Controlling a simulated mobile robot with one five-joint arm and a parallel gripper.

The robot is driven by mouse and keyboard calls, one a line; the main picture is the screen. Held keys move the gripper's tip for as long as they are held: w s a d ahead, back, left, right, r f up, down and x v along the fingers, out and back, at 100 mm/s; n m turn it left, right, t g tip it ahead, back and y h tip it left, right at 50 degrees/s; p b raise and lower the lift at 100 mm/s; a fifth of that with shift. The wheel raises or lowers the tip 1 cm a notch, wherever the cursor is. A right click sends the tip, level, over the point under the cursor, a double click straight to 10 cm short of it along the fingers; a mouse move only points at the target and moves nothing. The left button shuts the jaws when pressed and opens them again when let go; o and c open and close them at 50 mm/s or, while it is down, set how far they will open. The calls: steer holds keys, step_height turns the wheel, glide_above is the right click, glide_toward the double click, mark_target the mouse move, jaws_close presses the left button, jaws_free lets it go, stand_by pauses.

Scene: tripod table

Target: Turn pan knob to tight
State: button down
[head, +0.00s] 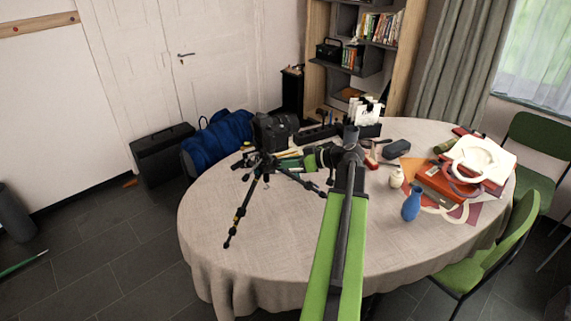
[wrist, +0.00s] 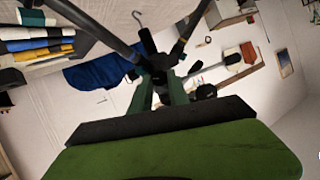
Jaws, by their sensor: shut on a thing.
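The black tripod (head: 256,190) stands on the table with a black camera (head: 272,128) on its head. My gripper (head: 308,161) reaches in from the right at the tripod's head, below and right of the camera. In the wrist view my gripper (wrist: 163,90) has its green fingers close together on a small dark part at the hub, seemingly the pan knob (wrist: 161,77). The knob is mostly covered by the fingers, so its turn position cannot be read.
The round table (head: 225,240) has free cloth in front of the tripod. Green chairs (head: 500,251) stand at the right edge.

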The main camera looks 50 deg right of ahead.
steer(key=c, duration=1.3)
jaws_free()
steer(key=shift+o, duration=0.2)
steer(key=shift+s, duration=0.1)
steer(key=p+v, duration=0.6)
steer(key=v, duration=1.1)
steer(key=shift+d, duration=0.2)
steer(key=shift+s, duration=0.1)
